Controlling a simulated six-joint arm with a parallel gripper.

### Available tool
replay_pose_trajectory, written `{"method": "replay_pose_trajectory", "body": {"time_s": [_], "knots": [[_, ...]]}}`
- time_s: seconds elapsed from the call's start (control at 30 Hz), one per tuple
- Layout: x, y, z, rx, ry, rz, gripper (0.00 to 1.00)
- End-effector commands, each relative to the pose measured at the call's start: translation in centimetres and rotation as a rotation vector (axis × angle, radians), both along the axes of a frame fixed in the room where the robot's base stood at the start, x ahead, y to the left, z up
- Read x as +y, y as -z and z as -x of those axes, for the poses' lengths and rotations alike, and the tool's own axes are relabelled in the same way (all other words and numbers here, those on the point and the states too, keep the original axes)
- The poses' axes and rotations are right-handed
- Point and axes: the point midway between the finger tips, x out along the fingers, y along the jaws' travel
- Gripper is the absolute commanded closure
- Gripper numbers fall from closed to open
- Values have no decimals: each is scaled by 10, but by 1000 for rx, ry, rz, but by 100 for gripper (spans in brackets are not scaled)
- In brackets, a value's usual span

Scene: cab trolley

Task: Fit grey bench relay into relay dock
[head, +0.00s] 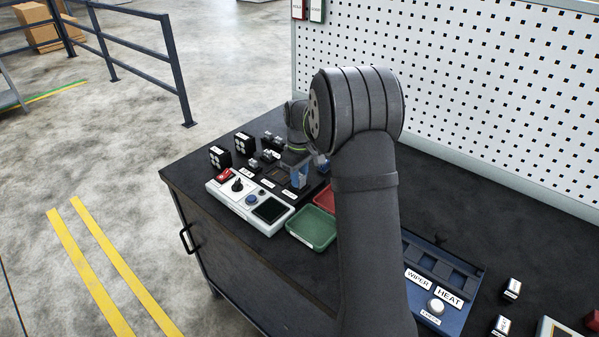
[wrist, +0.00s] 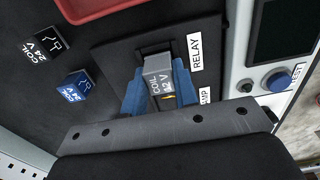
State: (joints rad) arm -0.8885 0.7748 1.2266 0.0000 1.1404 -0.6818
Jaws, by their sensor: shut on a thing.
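The grey bench relay (wrist: 158,80), marked COIL 24 V, is between the two blue fingers of my gripper (wrist: 160,92). The gripper is shut on it. The relay dock (wrist: 155,52) is a dark recess in a black panel beside the RELAY label. The relay's far end overlaps the edge of this recess in the wrist view; I cannot tell whether it is seated or just above it. In the head view my gripper (head: 299,178) is small and low over the panel at the bench's far end, and the relay is not clear there.
A blue relay (wrist: 75,86) and a black relay (wrist: 46,43) lie left of the dock in the wrist view. A red tray (wrist: 100,8) is at the top. A white control box (head: 250,203) with a screen and buttons borders the panel. A green tray (head: 312,228) stands nearby.

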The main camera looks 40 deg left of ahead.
Motion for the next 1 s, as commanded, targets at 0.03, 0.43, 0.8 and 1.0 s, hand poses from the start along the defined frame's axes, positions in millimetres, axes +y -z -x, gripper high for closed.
{"method": "replay_pose_trajectory", "body": {"time_s": [0.03, 0.43, 0.8, 1.0], "knots": [[0, 1, 0, 0, 0, 0, 95], [0, 1, 0, 0, 0, 0, 95], [0, 5, 0, 0, 0, 0, 95], [0, 7, 0, 0, 0, 0, 95]]}}
